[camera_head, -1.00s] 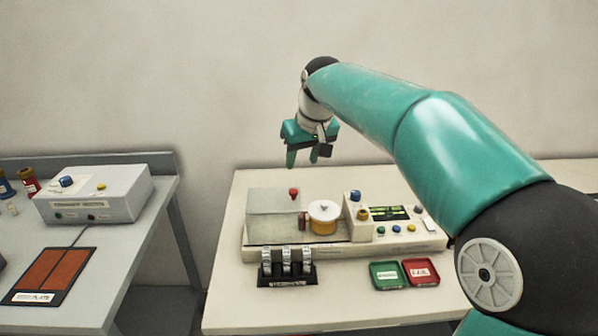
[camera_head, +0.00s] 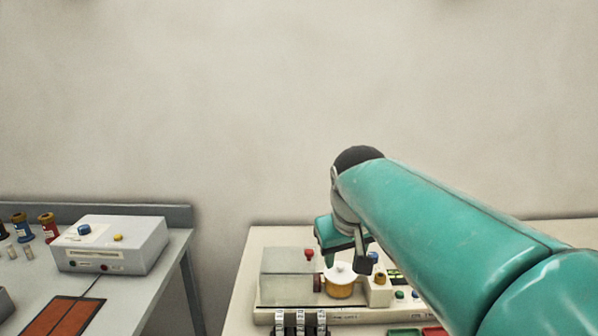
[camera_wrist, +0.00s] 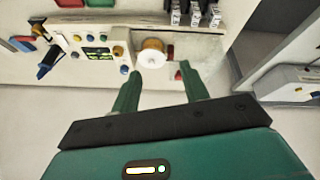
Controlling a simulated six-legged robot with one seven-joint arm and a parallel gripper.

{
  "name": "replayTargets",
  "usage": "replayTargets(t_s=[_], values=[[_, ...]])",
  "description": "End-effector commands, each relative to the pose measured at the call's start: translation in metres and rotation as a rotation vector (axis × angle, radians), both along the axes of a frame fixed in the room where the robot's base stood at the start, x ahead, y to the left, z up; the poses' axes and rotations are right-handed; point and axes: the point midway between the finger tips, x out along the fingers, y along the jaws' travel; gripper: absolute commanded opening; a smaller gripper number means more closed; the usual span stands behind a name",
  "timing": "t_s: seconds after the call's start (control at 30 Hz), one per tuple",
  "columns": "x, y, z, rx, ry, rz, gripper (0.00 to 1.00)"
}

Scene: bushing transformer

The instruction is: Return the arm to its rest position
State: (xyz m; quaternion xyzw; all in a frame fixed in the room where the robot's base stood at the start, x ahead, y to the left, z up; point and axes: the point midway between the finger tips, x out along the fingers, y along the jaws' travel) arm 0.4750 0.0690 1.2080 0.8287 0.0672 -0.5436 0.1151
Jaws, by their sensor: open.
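My teal arm reaches in from the right in the head view, and my gripper (camera_head: 346,248) hangs at its end in front of the tester on the right table. In the wrist view my gripper (camera_wrist: 163,88) has two green fingers spread apart with nothing between them. A white-topped yellow cylinder (camera_wrist: 152,56) shows just beyond the fingertips, apart from them. The same cylinder (camera_head: 340,280) sits on the tester beside my gripper in the head view. My arm hides part of the tester's control panel.
The tester (camera_head: 287,276) has a clear cover and a red knob (camera_head: 309,254). Several metal-topped pieces stand in a black rack (camera_wrist: 196,14). A grey box (camera_head: 112,244) stands on the left table, with a red-brown plate (camera_head: 66,316) nearer. A gap separates the tables.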

Motion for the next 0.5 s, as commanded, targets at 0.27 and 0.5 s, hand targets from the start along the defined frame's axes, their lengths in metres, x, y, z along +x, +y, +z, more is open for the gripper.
replayTargets(t_s=[0.27,0.5], values=[[-0.107,-0.043,-0.037,0.026,-0.051,-0.136,0.45],[-0.174,-0.065,-0.085,0.104,-0.079,-0.217,0.45]])
